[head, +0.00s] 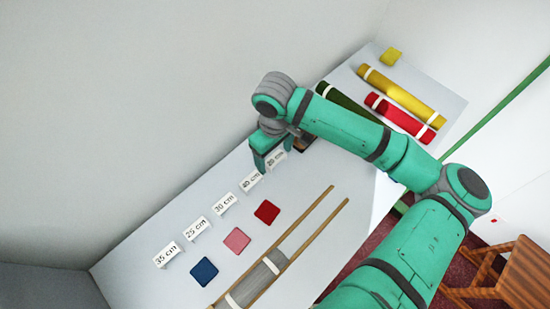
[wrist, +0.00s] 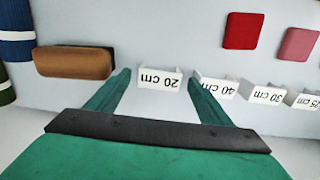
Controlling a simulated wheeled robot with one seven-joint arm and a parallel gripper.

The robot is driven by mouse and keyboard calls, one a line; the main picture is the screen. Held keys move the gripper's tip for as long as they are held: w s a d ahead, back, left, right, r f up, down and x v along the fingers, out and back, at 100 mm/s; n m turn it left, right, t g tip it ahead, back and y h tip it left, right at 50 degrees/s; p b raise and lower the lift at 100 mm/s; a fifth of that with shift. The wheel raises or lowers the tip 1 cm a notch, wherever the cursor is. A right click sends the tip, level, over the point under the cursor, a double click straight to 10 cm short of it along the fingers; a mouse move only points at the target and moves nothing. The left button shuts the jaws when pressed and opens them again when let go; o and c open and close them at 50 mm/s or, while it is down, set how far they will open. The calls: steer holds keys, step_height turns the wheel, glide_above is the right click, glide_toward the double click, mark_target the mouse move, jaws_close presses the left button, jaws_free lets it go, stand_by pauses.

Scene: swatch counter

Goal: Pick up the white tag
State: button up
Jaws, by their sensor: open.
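Several white folded tags stand in a row along the back of the counter. The tag reading 20 cm (head: 277,161) is at the right end of the row, with the 40 cm tag (head: 251,182) beside it. In the wrist view the 20 cm tag (wrist: 160,79) stands between the tips of my gripper (wrist: 161,76), apart from the left finger. The right finger covers part of the 40 cm tag (wrist: 222,87). My gripper (head: 271,158) is open and empty, over the right end of the row. Whether a finger touches a tag, I cannot tell.
A brown block (wrist: 75,63) lies just left of my left finger in the wrist view. Red (head: 267,212), pink (head: 237,240) and blue (head: 204,271) swatches lie before the tags. Fabric rolls (head: 400,118) lie right; a wooden rack (head: 310,235) is in front.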

steer(key=shift+d+f, duration=0.1)
steer(key=shift+f, duration=0.85)
steer(key=shift+d, duration=0.1)
steer(key=c, duration=1.1)
steer(key=shift+r, duration=0.15)
